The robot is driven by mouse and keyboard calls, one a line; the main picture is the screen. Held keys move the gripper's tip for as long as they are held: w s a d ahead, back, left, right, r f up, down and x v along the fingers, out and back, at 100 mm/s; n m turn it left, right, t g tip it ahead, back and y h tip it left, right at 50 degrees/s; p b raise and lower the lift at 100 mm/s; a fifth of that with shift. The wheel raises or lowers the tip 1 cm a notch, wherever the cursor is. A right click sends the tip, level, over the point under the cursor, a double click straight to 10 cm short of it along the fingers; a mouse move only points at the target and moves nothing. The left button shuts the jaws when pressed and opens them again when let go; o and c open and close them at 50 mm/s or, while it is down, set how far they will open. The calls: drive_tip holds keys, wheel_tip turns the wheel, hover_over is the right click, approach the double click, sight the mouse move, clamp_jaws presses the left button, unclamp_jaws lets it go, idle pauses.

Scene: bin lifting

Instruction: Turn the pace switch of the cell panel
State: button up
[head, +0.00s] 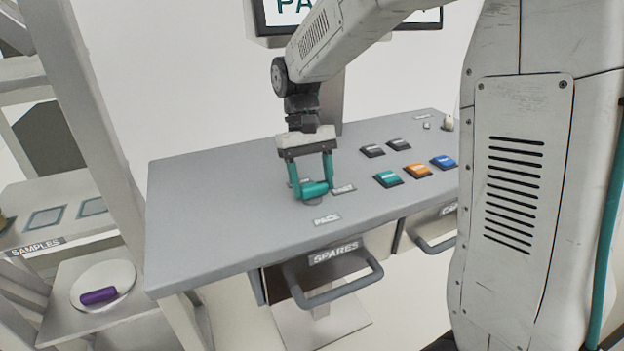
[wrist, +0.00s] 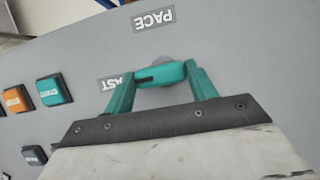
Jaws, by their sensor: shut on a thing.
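The pace switch (head: 314,189) is a teal knob on a grey round base, on the grey panel top behind the PACE label (head: 326,219). It also shows in the wrist view (wrist: 160,73), with a dark mark on the bar pointing toward the label ending in "AST" (wrist: 116,82). My gripper (head: 312,186) reaches down from above with its teal fingers on either side of the knob, shut on it. In the wrist view the fingers (wrist: 160,80) flank the knob's bar. The label on the knob's other side is mostly hidden by a finger.
Teal (head: 388,179), orange (head: 416,171) and blue (head: 443,162) buttons stand right of the switch, with two dark buttons behind them. A SPARES drawer (head: 334,258) with a protruding handle is below the panel's front edge. The panel's left part is clear.

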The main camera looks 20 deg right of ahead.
sight(313, 184)
drive_tip(key=o, duration=1)
drive_tip(key=shift+r, duration=0.5)
drive_tip(key=r, duration=0.2)
drive_tip(key=shift+s+r, duration=0.3)
drive_tip(key=shift+r, duration=0.1)
drive_tip(key=s, duration=1)
drive_tip(key=s+r, duration=0.1)
drive_tip(key=s, duration=0.4)
drive_tip(key=shift+s+a+r, duration=0.1)
drive_tip(key=shift+s, duration=0.15)
drive_tip(key=shift+w, duration=0.1)
